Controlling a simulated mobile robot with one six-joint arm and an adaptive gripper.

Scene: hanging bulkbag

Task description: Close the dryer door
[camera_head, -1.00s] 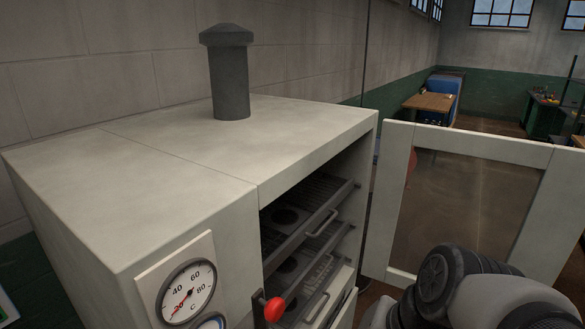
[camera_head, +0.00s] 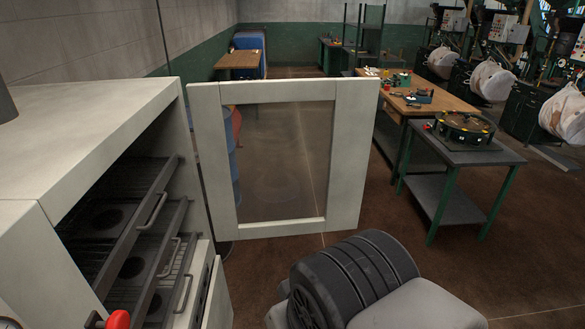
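The dryer (camera_head: 85,125) is a white cabinet at the left of the head view. Its front is open and shows several dark trays with handles (camera_head: 152,211). The dryer door (camera_head: 347,150) is a white frame with a clear window. It stands swung wide open to the right of the opening. A red knob (camera_head: 118,319) is at the bottom left, on the dryer's front. My arm (camera_head: 355,275) shows at the bottom, nearer than the door. My gripper is outside the view.
A wooden workbench (camera_head: 450,98) with small items stands behind the door to the right. A dark table (camera_head: 470,152) bears a round device. Machines with white bags (camera_head: 492,80) stand at the far right. Brown floor (camera_head: 520,240) is clear at the lower right.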

